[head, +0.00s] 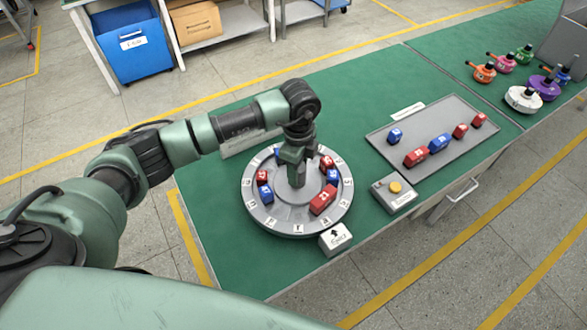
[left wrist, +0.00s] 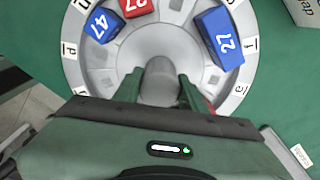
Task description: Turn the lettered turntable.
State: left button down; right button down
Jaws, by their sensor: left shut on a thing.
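The lettered turntable (head: 296,222) is a round grey disc on the green table in the head view. White letter tags run around its rim. Red blocks, such as one at the right front (head: 323,200), and blue blocks, such as one at the left (head: 265,194), sit in slots on it. My left gripper (head: 297,178) points down at the turntable's centre. In the left wrist view its fingers are on both sides of the grey centre post (left wrist: 160,80), shut on it. My right gripper is out of view.
A white block with an arrow (head: 335,238) stands at the turntable's front edge. To the right are a box with a yellow button (head: 395,187) and a grey tray (head: 464,152) with red and blue blocks. Several coloured motor-like parts (head: 523,98) stand at the far right.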

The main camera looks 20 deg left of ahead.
pick_arm(q)
jog(key=shift+w+a+r, duration=0.1)
jog(key=shift+r, duration=0.05)
jog(key=c, duration=0.8)
grip_release()
notch_tip(320, 180, up, 6)
jog(key=shift+r+b, duration=0.25)
jog(key=shift+b, duration=0.75)
jog(key=shift+r, duration=0.6)
